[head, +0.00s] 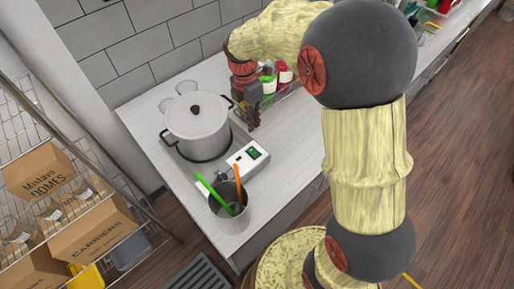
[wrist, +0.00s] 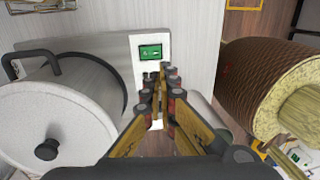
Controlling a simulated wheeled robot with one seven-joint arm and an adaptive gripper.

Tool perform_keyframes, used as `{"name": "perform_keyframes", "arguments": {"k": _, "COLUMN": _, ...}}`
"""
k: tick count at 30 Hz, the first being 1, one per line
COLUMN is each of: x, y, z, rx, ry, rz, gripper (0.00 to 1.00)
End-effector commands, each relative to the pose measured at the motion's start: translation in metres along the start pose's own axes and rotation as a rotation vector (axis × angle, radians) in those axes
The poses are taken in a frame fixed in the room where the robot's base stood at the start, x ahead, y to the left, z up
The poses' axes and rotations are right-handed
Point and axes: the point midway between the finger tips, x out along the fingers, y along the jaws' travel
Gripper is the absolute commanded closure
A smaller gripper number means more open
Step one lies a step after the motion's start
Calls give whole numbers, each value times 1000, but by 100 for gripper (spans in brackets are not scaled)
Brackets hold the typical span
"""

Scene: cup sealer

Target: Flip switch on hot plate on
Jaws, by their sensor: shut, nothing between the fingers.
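The hot plate (head: 247,157) is a white and grey unit on the counter, with a pot (head: 198,125) on its heating end. Its green switch (head: 255,153) sits in a dark frame on the front panel; the switch also shows in the wrist view (wrist: 151,52). I cannot tell which way the switch is set. My gripper (head: 251,122) points down beside the pot, behind the panel in the head view. In the wrist view my gripper (wrist: 158,78) has its fingertips together, empty, just below the switch in the picture. Contact with the panel cannot be told.
A metal cup (head: 230,208) with a green and an orange utensil stands close to the panel. The lidded pot (wrist: 60,115) fills the left of the wrist view. A wire rack with bottles (head: 285,78) stands behind my gripper. A shelf of boxes (head: 85,218) is at left.

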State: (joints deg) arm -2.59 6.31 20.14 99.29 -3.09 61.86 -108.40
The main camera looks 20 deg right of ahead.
Motion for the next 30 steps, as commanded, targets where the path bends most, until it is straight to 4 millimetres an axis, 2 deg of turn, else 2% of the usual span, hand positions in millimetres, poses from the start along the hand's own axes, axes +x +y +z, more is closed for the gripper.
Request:
{"name": "perform_keyframes", "arguments": {"k": 5, "x": 7, "y": 0, "z": 0, "rx": 1, "ry": 0, "rz": -1, "gripper": 100}}
{"name": "perform_keyframes", "arguments": {"k": 8, "x": 20, "y": -1, "z": 0, "rx": 2, "ry": 1, "rz": -4, "gripper": 100}}
{"name": "perform_keyframes", "arguments": {"k": 21, "x": 103, "y": -1, "z": 0, "rx": 3, "ry": 1, "rz": -3, "gripper": 100}}
{"name": "perform_keyframes", "arguments": {"k": 24, "x": 118, "y": -1, "z": 0, "rx": 3, "ry": 1, "rz": -3, "gripper": 100}}
{"name": "perform_keyframes", "arguments": {"k": 30, "x": 136, "y": 0, "z": 0, "rx": 3, "ry": 0, "rz": -1, "gripper": 100}}
